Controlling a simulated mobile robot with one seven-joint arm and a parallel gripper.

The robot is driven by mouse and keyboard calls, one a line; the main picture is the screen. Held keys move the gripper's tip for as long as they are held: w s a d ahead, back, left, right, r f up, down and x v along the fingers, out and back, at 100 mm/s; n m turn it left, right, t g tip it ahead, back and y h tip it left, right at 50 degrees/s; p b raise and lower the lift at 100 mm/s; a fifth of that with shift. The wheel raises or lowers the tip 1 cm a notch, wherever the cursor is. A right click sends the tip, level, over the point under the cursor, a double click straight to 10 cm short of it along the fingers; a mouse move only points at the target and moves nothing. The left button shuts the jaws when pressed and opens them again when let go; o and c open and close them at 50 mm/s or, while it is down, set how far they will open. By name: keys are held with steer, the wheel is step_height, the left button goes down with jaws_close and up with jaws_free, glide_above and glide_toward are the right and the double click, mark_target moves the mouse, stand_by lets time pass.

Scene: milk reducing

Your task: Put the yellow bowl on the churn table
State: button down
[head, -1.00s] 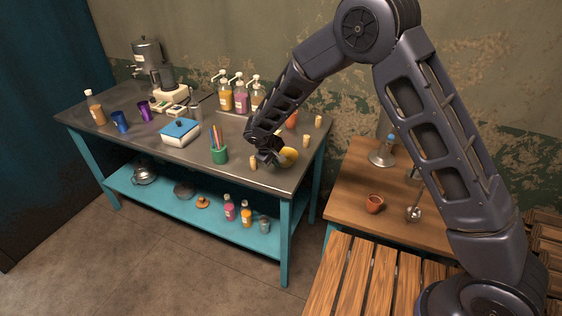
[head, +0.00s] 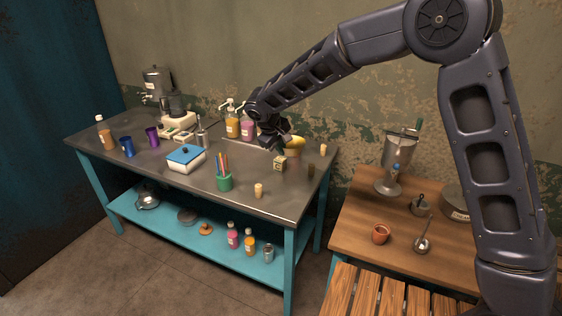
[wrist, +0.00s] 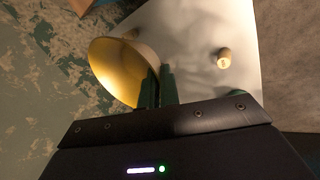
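The yellow bowl (head: 295,141) is at the right back part of the metal-topped table, in front of the wall. It is tilted in the wrist view (wrist: 125,68), with its rim at my gripper's fingers. My gripper (head: 277,139) is shut on the bowl's rim; the two dark green fingers (wrist: 158,86) are close together there. The bowl looks lifted off the tabletop, but its height is hard to judge. The wooden table (head: 352,222) at the right, with a metal churn-like machine (head: 397,155), appears to be the churn table.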

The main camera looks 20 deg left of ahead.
steer(key=shift+r, duration=1.05)
step_height(320, 180, up, 4)
steer(key=shift+r, duration=0.1)
steer(key=shift+w+d+r, duration=0.15)
steer(key=shift+w+d, duration=0.35)
steer(key=shift+d, duration=0.05)
steer(key=w+d+m+g+h, duration=0.1)
steer(key=w+d+m, duration=0.2)
steer(key=w+d, duration=0.35)
steer(key=w+d+m+h, duration=0.15)
steer(key=w+d, duration=0.25)
steer(key=d, duration=0.6)
steer(key=m+g+h, duration=0.1)
steer(key=m+g, duration=0.5)
steer(key=m, duration=1)
glide_above(466, 243)
steer(key=a, duration=0.2)
steer(key=shift+n, duration=0.25)
steer(key=f, duration=3)
steer(key=shift+w+d, duration=0.1)
steer(key=shift+w, duration=0.3)
